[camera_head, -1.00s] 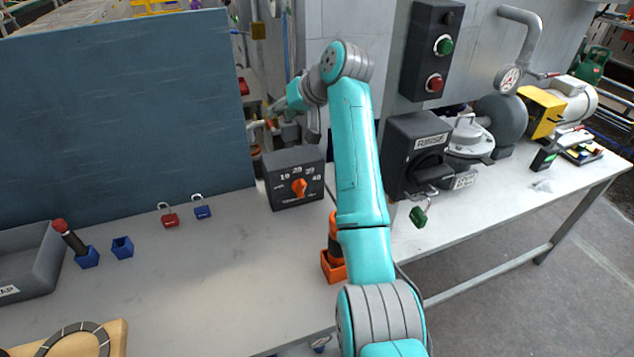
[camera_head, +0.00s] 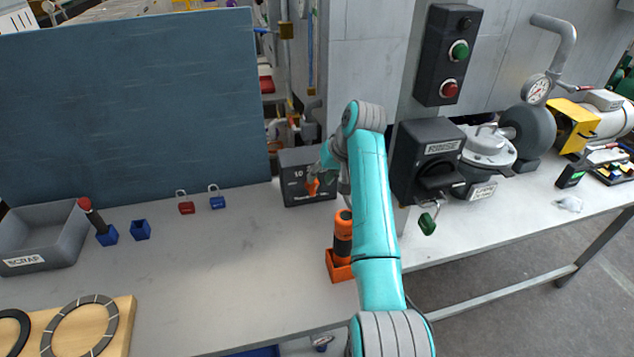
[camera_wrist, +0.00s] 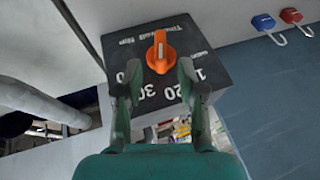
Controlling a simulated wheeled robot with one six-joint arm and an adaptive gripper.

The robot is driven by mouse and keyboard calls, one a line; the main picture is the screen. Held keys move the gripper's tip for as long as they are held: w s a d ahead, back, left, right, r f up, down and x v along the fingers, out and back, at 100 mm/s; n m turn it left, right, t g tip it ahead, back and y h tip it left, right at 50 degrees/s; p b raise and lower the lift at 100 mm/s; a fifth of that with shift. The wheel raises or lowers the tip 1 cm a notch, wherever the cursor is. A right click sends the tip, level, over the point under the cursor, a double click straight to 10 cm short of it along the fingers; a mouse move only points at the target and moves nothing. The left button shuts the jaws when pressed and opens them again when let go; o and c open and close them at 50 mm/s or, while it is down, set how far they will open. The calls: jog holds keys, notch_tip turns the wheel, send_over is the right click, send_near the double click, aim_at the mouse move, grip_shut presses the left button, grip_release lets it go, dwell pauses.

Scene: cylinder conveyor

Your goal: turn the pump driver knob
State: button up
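A dark box (camera_head: 295,196) with a number dial stands on the bench against the wall. Its orange knob (camera_wrist: 160,51) faces the wrist camera, and its numbers include 20 and 30. In the head view my gripper partly hides the box face, and the knob (camera_head: 313,186) shows just below it. My gripper (camera_wrist: 159,72) is open in the wrist view, one finger to each side of the knob's lower end. I cannot tell whether the fingertips touch the knob or the box.
Red (camera_head: 185,207) and blue (camera_head: 217,202) padlocks lie left of the box. An orange tool (camera_head: 342,232) stands in an orange holder beside my arm. A RINSE switch box (camera_head: 424,170) is to the right.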

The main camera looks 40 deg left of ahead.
aim_at(317, 181)
jog(key=shift+x, duration=1.8)
grip_shut()
